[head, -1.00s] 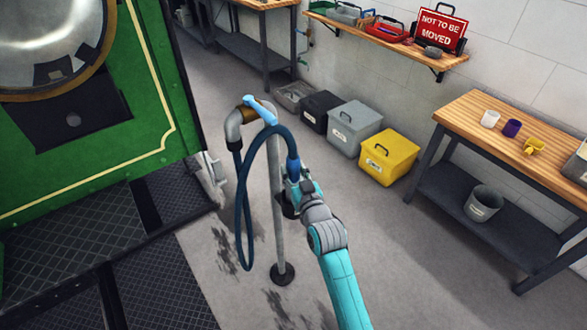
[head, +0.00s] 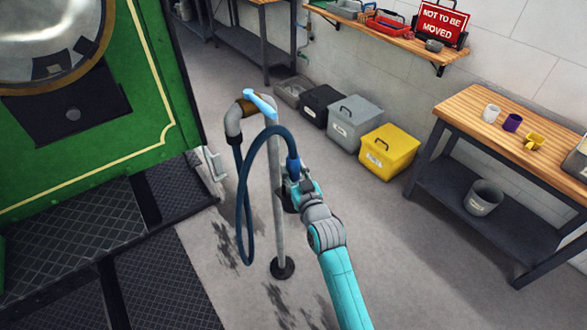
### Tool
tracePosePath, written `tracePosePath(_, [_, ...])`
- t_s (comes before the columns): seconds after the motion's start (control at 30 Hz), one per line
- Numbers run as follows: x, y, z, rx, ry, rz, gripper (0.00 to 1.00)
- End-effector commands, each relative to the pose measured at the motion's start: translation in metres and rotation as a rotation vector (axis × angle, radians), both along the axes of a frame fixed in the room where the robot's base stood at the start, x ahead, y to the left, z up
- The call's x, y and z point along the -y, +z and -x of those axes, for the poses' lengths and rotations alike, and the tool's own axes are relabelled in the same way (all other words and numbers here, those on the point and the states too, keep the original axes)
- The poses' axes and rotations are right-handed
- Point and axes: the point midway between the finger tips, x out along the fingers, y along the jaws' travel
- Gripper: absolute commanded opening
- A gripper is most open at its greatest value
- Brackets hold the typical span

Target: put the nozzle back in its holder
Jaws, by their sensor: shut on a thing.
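A grey standpipe (head: 279,225) rises from a round dark foot on the floor. Its bent top carries a light blue lever (head: 262,104). A dark blue hose (head: 243,215) hangs from the bent outlet, loops down and arches up to the nozzle (head: 292,165), whose blue collar shows at the hose end. My gripper (head: 293,178) is shut on the nozzle, just right of the pipe, with the hose end upward. The nozzle's lower part is hidden by my gripper and arm. A dark part, perhaps the holder (head: 287,203), shows partly below my gripper beside the pipe.
The green tram (head: 150,100) with dark steps stands on the left. Several bins, including a yellow one (head: 388,152), line the wall. A wooden table (head: 465,110) with cups stands on the right. The floor between pipe and table is clear.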

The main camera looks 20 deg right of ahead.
Motion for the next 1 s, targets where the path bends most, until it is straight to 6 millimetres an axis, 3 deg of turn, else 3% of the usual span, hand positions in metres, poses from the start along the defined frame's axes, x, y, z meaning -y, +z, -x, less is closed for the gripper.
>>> tracePosePath(0.17, [0.000,0.002,0.000,0.004,0.000,0.000,0.00])
tracePosePath(0.2, [0.000,0.002,0.000,0.004,0.000,0.000,0.49])
tracePosePath(0.3, [0.000,0.002,0.000,0.003,0.000,0.000,0.69])
tracePosePath(0.67, [0.000,-0.001,0.003,-0.002,0.000,0.000,0.69])
tracePosePath(0.77, [0.000,-0.001,0.011,-0.002,0.000,0.000,0.69])
tracePosePath(1.0, [0.002,-0.001,0.052,-0.001,0.000,0.000,0.69])
